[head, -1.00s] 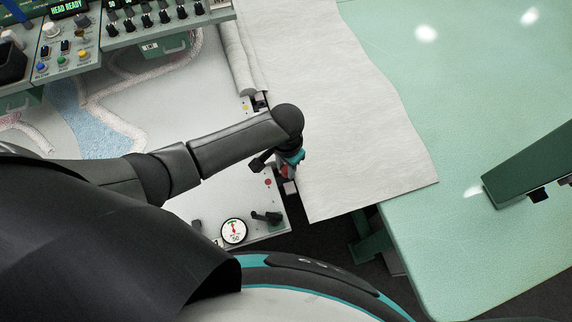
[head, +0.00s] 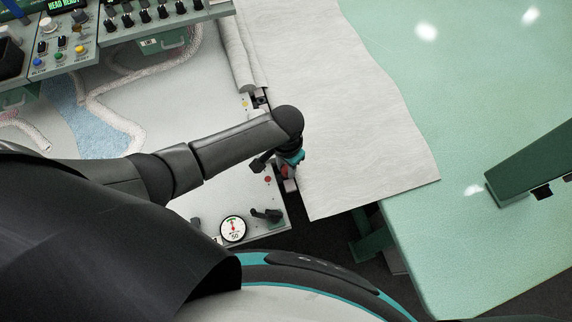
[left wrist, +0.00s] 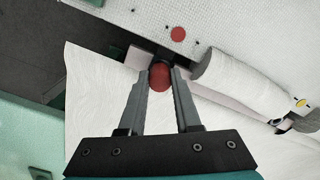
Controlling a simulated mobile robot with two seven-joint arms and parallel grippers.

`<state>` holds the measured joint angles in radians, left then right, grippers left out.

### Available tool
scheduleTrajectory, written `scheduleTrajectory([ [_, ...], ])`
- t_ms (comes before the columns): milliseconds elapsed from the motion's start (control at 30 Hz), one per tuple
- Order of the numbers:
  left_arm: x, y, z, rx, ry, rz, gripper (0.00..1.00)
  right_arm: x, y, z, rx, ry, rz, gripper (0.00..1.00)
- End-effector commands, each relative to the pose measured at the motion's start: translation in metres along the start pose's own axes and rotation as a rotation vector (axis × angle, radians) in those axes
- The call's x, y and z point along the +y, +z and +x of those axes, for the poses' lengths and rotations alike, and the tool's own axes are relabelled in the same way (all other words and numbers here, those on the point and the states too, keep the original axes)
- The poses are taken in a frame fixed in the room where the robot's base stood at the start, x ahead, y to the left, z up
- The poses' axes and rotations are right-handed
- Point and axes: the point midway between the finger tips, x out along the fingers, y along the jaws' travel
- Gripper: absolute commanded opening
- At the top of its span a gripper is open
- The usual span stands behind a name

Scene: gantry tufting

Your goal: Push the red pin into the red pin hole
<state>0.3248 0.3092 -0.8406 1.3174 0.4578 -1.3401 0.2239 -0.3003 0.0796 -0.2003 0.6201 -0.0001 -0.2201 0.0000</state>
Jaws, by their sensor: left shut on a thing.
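My left gripper (left wrist: 160,80) is shut on the red pin (left wrist: 160,77), whose round red head sits between the two fingertips. In the head view the left gripper (head: 287,168) is at the edge of the white panel, mostly hidden under my wrist. A dark fitting shows just past the pin head, but I cannot tell how far the pin is in any hole. A flat red dot (left wrist: 178,34) marks the white panel beyond the fingertips; it also shows in the head view (head: 268,180). The hole itself is not clearly visible. My right gripper is not in view.
A white cloth (head: 345,110) hangs over the green table (head: 480,120) close beside the gripper, with a rolled part (left wrist: 235,80) nearby. A round gauge (head: 233,229) and a black lever (head: 267,215) sit on the panel. Control boxes (head: 150,20) stand at the back left.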

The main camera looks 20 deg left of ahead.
Motion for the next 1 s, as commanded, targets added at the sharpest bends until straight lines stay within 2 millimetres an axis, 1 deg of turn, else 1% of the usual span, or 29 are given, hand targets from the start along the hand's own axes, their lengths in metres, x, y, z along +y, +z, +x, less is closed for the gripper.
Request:
scheduleTrajectory([
  [233, 0.0, 0.0, 0.006, 0.0, 0.0, 0.0, 0.0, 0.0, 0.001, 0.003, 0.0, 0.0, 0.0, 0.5],
  [267, 0.0, 0.0, 0.006, 0.0, 0.0, 0.0, 0.33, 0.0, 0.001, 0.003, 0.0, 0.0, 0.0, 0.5],
  [567, 0.0, 0.0, 0.005, 0.0, 0.0, 0.0, 0.67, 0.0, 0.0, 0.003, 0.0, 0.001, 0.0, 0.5],
  [867, 0.0, 0.0, 0.003, 0.0, 0.0, 0.0, 0.67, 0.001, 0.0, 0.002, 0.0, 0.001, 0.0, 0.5],
  [1000, -0.001, 0.0, -0.009, 0.001, 0.0, 0.0, 0.67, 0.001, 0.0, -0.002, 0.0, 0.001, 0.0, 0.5],
])
